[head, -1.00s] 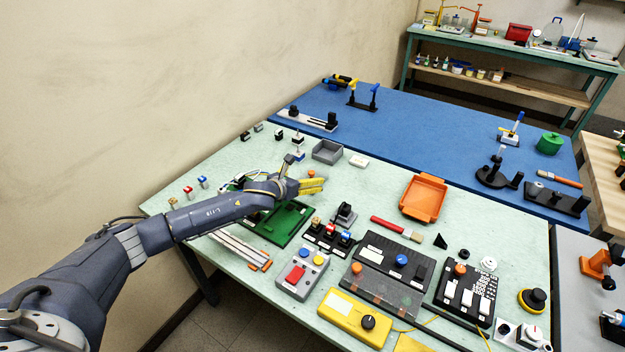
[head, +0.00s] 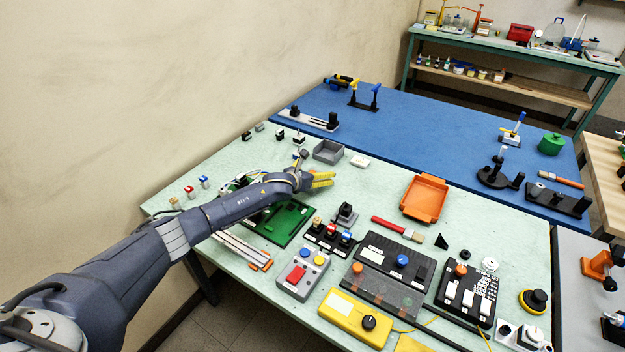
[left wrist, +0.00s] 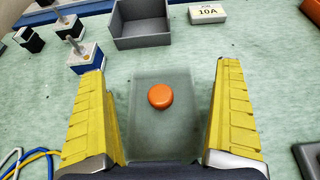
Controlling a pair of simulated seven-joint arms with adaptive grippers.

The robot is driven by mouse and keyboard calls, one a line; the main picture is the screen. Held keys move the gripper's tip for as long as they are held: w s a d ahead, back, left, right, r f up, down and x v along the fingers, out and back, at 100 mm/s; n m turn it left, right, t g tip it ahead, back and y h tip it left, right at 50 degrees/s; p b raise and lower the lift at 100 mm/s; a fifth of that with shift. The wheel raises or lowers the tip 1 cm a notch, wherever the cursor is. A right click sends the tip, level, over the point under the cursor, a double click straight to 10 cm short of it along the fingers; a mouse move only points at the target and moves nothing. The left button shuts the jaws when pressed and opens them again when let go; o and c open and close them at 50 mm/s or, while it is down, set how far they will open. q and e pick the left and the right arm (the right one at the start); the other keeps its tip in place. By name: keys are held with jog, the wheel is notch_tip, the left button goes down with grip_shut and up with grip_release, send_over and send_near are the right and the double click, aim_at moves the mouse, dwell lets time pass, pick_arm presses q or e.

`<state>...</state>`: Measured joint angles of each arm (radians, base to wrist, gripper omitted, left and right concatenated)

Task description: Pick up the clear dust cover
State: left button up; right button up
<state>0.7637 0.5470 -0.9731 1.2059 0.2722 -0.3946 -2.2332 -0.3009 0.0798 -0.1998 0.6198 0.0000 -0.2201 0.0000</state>
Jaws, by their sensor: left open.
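The clear dust cover (left wrist: 162,128) is a see-through, faintly grey rectangular piece with a round orange knob (left wrist: 160,96) on top. In the left wrist view it stands on the pale green mat, between the yellow fingers of my left gripper (left wrist: 160,70). The fingers are open, one on each side of the cover, with a gap to the knob. In the head view my left gripper (head: 322,180) is low over the bench and hides the cover. My right gripper is not in view.
A grey open bin (left wrist: 142,25) and a white block marked 10A (left wrist: 208,13) lie beyond the cover. Small blocks with posts (left wrist: 84,55) stand to the left. A green board (head: 283,222) lies near my left wrist. Mat right of the gripper is clear up to an orange tray (head: 424,213).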

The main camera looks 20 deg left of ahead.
pick_arm(q)
jog(key=shift+x, duration=0.85)
jog(key=shift+c, duration=0.2)
jog(key=c, duration=1.2)
